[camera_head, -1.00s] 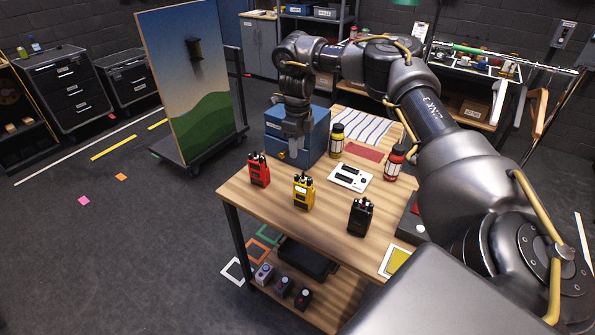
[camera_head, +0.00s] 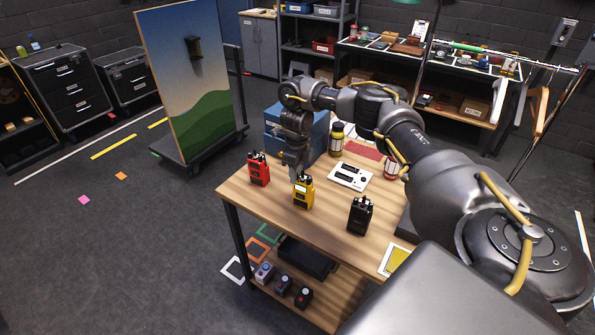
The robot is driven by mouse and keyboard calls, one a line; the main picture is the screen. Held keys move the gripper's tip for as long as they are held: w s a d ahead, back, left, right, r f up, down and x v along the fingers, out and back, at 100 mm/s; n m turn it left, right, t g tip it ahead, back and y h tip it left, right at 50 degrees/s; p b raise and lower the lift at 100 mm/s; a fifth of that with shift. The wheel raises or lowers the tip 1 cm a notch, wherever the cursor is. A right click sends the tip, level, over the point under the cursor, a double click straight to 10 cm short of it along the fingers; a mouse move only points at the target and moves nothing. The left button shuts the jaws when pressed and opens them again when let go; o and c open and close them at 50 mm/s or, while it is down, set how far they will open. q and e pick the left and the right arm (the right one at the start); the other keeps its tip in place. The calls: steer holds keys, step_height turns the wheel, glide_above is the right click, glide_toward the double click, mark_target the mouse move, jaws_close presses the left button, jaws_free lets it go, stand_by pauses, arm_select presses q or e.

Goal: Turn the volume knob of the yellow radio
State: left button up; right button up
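The yellow radio (camera_head: 303,193) stands upright on the wooden table, between a red radio (camera_head: 258,169) on its left and a black radio (camera_head: 360,215) on its right. My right gripper (camera_head: 298,174) points down at the top of the yellow radio, with its tips at or just above the knobs. The tips are too small to tell whether they touch the volume knob or how far apart they are. The knob itself is hard to make out behind the tips. My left gripper is not in view.
A blue box (camera_head: 318,138) stands behind my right gripper. A yellow-and-white card (camera_head: 396,260) lies at the right front edge. The table front (camera_head: 285,225) is bare.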

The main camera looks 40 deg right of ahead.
steer(key=shift+c, duration=0.5)
jaws_close()
steer(key=shift+m, duration=0.7)
steer(key=shift+o, duration=0.5)
jaws_free()
step_height(320, 180, up, 11)
steer(key=shift+f, duration=0.15)
